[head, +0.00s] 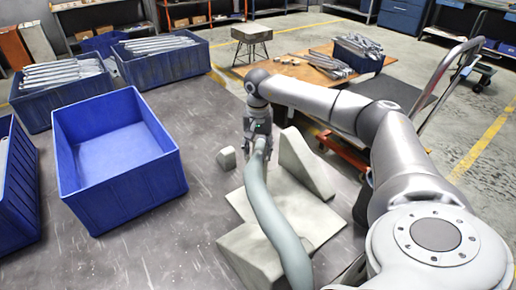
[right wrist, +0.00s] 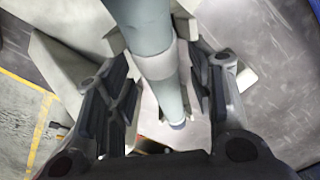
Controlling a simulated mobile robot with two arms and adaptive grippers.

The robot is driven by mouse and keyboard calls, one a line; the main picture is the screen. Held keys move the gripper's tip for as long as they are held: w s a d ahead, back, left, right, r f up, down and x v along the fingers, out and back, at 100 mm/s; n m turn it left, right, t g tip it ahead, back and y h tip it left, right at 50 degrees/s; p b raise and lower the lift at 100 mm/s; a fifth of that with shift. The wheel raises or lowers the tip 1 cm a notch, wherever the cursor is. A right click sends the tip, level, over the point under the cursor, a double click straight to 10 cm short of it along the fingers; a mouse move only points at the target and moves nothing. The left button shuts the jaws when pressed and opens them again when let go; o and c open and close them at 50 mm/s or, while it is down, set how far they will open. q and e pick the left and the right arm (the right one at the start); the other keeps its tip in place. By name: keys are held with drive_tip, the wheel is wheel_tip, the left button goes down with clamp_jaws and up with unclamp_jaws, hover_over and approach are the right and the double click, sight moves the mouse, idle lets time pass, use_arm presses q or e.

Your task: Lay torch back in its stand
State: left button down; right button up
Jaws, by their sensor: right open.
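The torch (head: 268,205) is a long, curved grey-green tube. In the head view it runs from my right gripper (head: 258,135) down to the bottom edge, passing over the pale stand (head: 305,215). The stand has a flat base and a raised, sloping fin. In the right wrist view the torch (right wrist: 158,65) passes between the two dark fingers of my right gripper (right wrist: 165,92), which is open, with gaps on both sides. I cannot tell whether the torch rests on the stand. My left gripper is not in view.
An empty blue bin (head: 120,150) stands left on the grey table (head: 150,250). Blue bins with metal brackets (head: 62,75) stand behind it. A small grey block (head: 227,157) lies near the stand. A wooden-topped table (head: 300,68) and a trolley handle (head: 450,80) are beyond my right arm.

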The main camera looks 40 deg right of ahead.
wheel_tip(320, 180, up, 11)
drive_tip(key=shift+s+d+f+b, duration=0.15)
drive_tip(key=shift+s+d+b, duration=0.05)
drive_tip(key=shift+d+b, duration=0.2)
